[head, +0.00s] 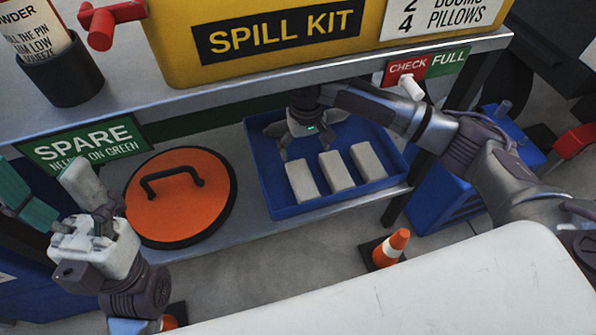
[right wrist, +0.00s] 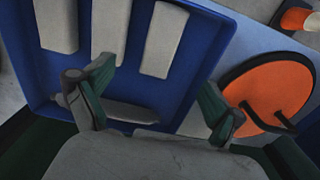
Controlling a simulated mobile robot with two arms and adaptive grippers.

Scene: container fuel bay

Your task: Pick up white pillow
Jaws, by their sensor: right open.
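Three white pillows stand side by side in a blue tray (head: 268,196) on the lower shelf: left (head: 302,181), middle (head: 336,172) and right (head: 368,162). My right gripper (head: 300,150) is open over the tray's back part, behind the pillows. In the right wrist view, the open fingers (right wrist: 155,82) are empty at their tips, with the three pillows beyond them. A greyish-white piece (right wrist: 120,112) lies low by the tray wall, partly hidden by the gripper.
An orange round lid (head: 185,215) with a black handle lies left of the tray. The upper shelf with the yellow spill kit box (head: 290,60) hangs over the tray. A cone (head: 392,246) and a blue bin (head: 440,197) stand on the floor at the right.

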